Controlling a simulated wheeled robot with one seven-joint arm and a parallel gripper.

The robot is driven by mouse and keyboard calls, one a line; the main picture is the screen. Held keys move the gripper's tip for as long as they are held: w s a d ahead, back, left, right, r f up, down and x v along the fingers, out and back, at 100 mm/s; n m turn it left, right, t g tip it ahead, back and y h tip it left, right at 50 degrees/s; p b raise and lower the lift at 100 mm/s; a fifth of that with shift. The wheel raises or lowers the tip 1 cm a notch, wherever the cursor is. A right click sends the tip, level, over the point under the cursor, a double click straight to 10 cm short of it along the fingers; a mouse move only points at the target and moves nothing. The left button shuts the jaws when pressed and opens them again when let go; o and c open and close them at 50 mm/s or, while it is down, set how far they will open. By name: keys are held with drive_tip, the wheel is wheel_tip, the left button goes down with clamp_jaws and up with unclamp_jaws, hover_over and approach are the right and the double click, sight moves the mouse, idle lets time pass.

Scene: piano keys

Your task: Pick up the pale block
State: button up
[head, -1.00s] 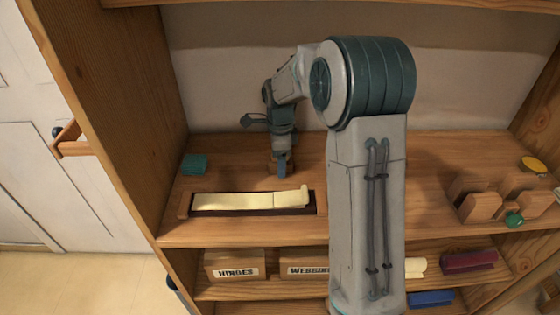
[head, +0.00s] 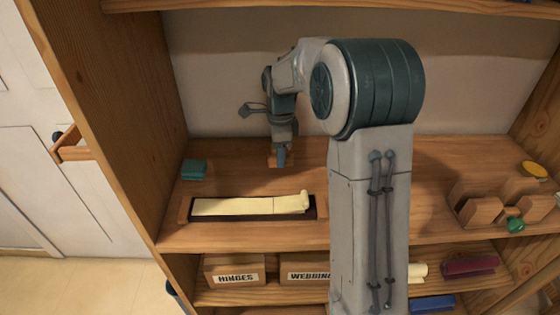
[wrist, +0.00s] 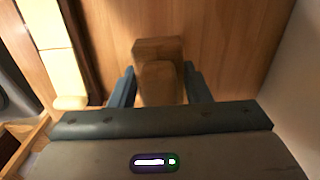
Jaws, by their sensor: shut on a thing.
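My gripper (head: 281,158) is over the back of the shelf, behind the long dark tray. In the wrist view its two blue fingers (wrist: 160,86) are shut on a wooden block (wrist: 157,83), medium brown in this light. A wider wooden face (wrist: 158,49) shows just beyond it; I cannot tell whether it is part of the same block. In the head view the wooden block (head: 273,161) is mostly hidden by the fingers. I cannot tell if it is clear of the shelf.
The dark tray (head: 225,217) holds cream strips (head: 235,206), with a raised cream end (head: 303,199) at its right. A teal block (head: 194,169) lies at the left. A wooden holder (head: 478,210) with a green piece stands at the right. Labelled boxes (head: 235,269) are below.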

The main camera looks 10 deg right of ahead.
drive_tip(key=s+d+r, duration=0.6)
drive_tip(key=s+d, duration=0.1)
drive_tip(key=s, duration=0.2)
drive_tip(key=shift+d+r+b, duration=0.15)
drive_tip(key=shift+r+b, duration=0.2)
drive_tip(key=shift+r, duration=0.05)
drive_tip(key=shift+s, duration=0.1)
drive_tip(key=o, duration=0.3)
